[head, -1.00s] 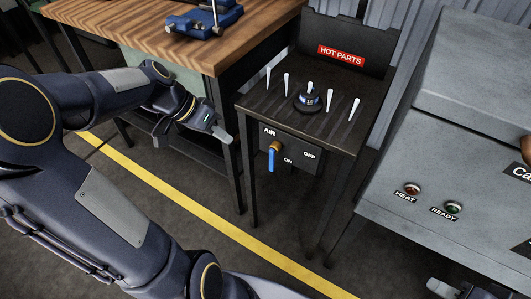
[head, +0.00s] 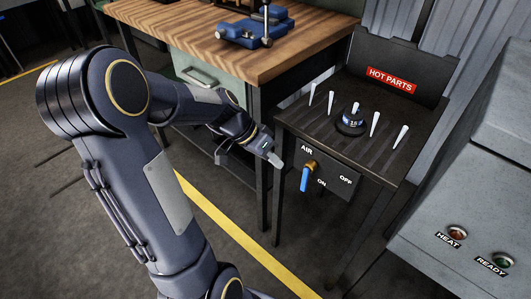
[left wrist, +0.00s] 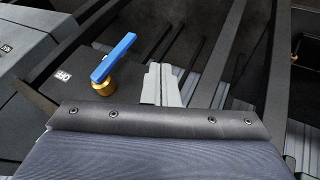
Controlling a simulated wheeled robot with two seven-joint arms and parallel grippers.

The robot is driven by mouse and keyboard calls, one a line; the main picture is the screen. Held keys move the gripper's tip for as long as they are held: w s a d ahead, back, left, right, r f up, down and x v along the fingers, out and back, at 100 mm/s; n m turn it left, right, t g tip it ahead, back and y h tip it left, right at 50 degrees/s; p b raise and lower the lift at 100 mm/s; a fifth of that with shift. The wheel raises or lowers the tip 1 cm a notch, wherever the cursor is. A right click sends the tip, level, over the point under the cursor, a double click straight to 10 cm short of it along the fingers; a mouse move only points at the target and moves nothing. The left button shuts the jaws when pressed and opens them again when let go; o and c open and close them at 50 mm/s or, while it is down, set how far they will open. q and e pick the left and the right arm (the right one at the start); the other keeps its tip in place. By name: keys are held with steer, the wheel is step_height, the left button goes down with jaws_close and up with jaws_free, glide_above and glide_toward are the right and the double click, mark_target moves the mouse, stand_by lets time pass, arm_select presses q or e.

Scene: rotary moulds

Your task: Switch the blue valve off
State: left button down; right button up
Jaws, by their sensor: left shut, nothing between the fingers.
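The blue valve handle (head: 305,180) hangs down from a brass fitting (head: 311,165) on the dark AIR panel (head: 338,190). It points down beside the ON label (head: 322,183), with the OFF label (head: 346,180) further right. My left gripper (head: 278,161) is shut and empty, just left of the valve and apart from it. In the left wrist view the blue handle (left wrist: 114,57) lies left of my shut gray fingers (left wrist: 161,84), with the brass fitting (left wrist: 104,86) under its near end. My right gripper is not in view.
The panel hangs under the front of a dark stand (head: 325,132) with several white-tipped pegs and a HOT PARTS sign (head: 391,79). A wooden workbench (head: 265,66) stands left of it, a gray machine (head: 470,210) right. The floor in front is open.

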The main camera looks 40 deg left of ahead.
mark_target(307, 176)
arm_select(q)
steer(key=d+f, duration=0.2)
steer(key=d, duration=0.3)
steer(key=shift+w+d+f, duration=0.2)
steer(key=shift+w+d, duration=0.05)
steer(key=shift+w, duration=0.05)
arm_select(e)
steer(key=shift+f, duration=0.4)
